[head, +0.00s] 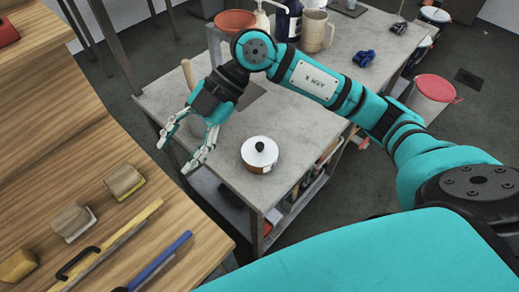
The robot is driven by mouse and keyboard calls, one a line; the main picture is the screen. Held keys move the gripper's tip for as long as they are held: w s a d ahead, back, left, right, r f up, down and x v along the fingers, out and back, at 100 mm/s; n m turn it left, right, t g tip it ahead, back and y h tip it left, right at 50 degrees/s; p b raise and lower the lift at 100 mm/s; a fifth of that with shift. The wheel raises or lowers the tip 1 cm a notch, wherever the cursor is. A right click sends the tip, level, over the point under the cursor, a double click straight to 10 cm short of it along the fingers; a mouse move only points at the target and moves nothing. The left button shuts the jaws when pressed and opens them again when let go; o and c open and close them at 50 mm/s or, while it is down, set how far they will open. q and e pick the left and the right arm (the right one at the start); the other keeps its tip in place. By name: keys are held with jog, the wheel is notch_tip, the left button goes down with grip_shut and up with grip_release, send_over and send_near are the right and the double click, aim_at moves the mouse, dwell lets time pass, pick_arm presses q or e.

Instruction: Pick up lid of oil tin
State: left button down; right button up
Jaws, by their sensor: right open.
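My left gripper is not in view.
Behind are an orange bowl (235,20), a beige mug (315,32) and a dark bottle (287,20). A wooden workbench (70,130) with brushes (125,181) lies left, across a gap. A red-lidded bin (434,88) stands right.

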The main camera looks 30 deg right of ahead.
jog(key=w+d+f+m+t+h, duration=0.1)
jog(key=w+d+f+m+h, duration=0.2)
jog(key=d+h, duration=0.5)
jog(key=m+h, duration=0.2)
jog(key=m, duration=0.1)
send_near(260, 144)
jog(key=shift+t, duration=0.3)
jog(key=f+p, duration=0.2)
jog(key=f, duration=0.1)
jog(key=f+p, duration=0.1)
jog(key=shift+s+f, duration=0.35)
jog(key=shift+s, duration=0.05)
jog(key=shift+f+p, duration=0.25)
jog(key=shift+p, duration=0.05)
notch_tip(260, 144, down, 4)
jog(key=shift+a+r+p, duration=0.1)
jog(key=shift+r+p, duration=0.1)
jog(key=shift+p, duration=0.7)
jog(key=shift+w+f, duration=0.1)
jog(key=shift+f, duration=0.45)
grip_shut()
